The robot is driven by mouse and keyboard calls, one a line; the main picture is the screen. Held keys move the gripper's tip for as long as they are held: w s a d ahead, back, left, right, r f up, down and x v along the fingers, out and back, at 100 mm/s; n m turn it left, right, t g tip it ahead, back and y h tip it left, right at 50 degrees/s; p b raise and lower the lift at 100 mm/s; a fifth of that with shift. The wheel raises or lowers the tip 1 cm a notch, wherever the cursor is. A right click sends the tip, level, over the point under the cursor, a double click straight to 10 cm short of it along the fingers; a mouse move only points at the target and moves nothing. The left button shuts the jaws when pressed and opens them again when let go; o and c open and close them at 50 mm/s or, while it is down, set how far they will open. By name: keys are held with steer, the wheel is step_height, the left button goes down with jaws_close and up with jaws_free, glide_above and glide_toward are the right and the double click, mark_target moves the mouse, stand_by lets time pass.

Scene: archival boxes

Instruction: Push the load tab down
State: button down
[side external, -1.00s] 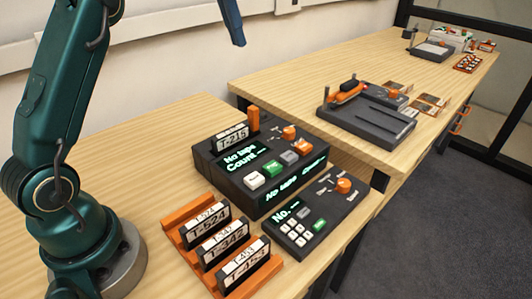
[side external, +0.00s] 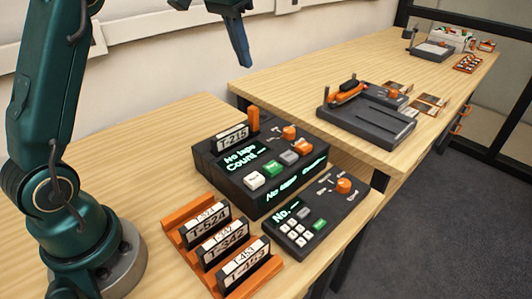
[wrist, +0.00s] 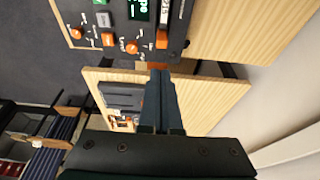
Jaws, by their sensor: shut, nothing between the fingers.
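The dark tape machine (side external: 232,180) stands on the near table, its display reading "No tape". The orange load tab (side external: 254,118) stands upright at its back edge, beside the cartridge labelled T-215 (side external: 232,135). In the wrist view the orange tab (wrist: 162,39) shows at the machine's edge, with the T-215 label next to it. My gripper (side external: 246,62) is shut and empty, in the air above the tab and apart from it. In the wrist view my gripper's fingers (wrist: 160,76) point towards the tab.
An orange rack (side external: 178,236) with cartridges T-524, T-342 and T-453 sits in front of the machine. A keypad unit (side external: 318,222) stands at its right. A second table (side external: 290,75) holds a grey device (side external: 365,124). The wood left of the machine is clear.

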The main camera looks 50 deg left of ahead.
glide_above(251, 109)
step_height(251, 109, down, 8)
steer(key=shift+r, duration=0.25)
steer(key=shift+f, duration=0.9)
steer(key=shift+f, duration=0.1)
steer(key=shift+f, duration=1.7)
steer(key=shift+r, duration=0.1)
steer(key=w+v, duration=0.1)
steer(key=v, duration=1.3)
steer(key=shift+r, duration=0.15)
steer(key=shift+w+d, duration=0.1)
steer(key=shift+w, duration=0.05)
